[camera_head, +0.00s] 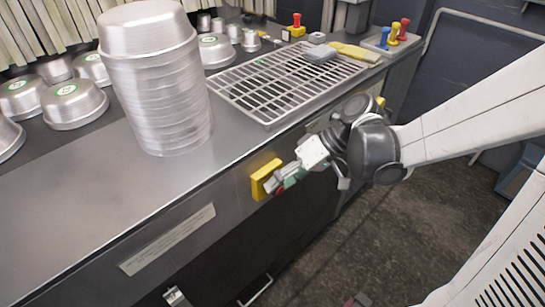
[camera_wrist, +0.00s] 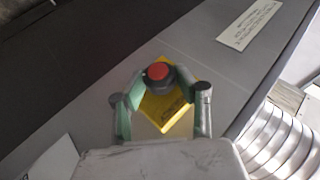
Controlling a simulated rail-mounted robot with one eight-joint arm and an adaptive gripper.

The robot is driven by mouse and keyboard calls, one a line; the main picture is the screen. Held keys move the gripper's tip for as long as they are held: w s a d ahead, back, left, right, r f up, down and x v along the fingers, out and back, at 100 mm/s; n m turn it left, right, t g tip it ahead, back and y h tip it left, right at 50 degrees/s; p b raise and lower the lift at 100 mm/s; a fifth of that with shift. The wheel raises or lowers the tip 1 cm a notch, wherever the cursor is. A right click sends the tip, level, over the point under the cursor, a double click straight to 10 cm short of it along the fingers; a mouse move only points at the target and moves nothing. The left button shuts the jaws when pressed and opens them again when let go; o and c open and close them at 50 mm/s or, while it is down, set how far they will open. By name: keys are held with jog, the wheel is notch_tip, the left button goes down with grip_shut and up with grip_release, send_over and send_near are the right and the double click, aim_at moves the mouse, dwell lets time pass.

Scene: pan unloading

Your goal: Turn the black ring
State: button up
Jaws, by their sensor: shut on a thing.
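In the wrist view a black ring (camera_wrist: 146,82) surrounds a red button (camera_wrist: 158,71) on a yellow plate (camera_wrist: 168,112). The yellow plate is fixed to the front of the steel counter and also shows in the head view (camera_head: 263,178). My gripper (camera_wrist: 158,78) reaches to the plate with its two green-and-grey fingers on either side of the ring, shut on it. In the head view my gripper (camera_head: 275,184) is at the plate's right side. The ring and button are hidden there behind the fingers.
A tall stack of steel pans (camera_head: 158,95) stands on the counter above the plate. Several more pans (camera_head: 73,103) sit at the left. A metal grate (camera_head: 285,85) lies on the right part of the counter. A white label (camera_head: 168,240) is on the counter front, left of the plate.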

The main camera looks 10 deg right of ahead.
dwell(0.3)
jog(key=o, duration=1.2)
jog(key=shift+d+r, duration=0.1)
jog(key=v, duration=1.1)
jog(key=shift+w+d+r, duration=0.15)
jog(key=shift+d, duration=0.25)
